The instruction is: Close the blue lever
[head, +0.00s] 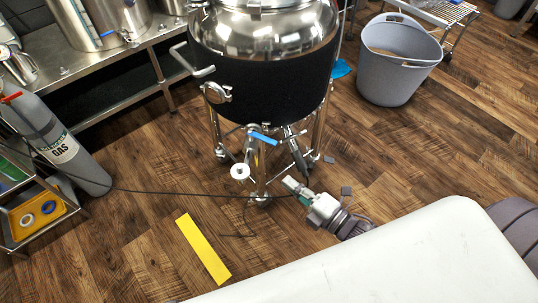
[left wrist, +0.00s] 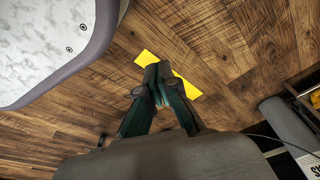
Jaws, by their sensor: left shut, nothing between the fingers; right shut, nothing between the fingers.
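The blue lever (head: 263,138) is on the pipe fittings under the large steel vessel (head: 262,32) in the head view. It slants slightly down to the right; whether its valve is open or closed I cannot tell. My right gripper (head: 291,184) appears low near the vessel's legs, below and right of the lever, apart from it. It is shut and empty, its fingers toward the upper left. My left gripper (left wrist: 159,72) is shut and empty in the left wrist view, over the floor. I cannot make it out in the head view. The lever is not in the left wrist view.
A grey bucket (head: 400,65) stands right of the vessel. A gas cylinder (head: 60,150) and a small cart (head: 38,215) are at the left. A thin black cable (head: 180,191) crosses the floor.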

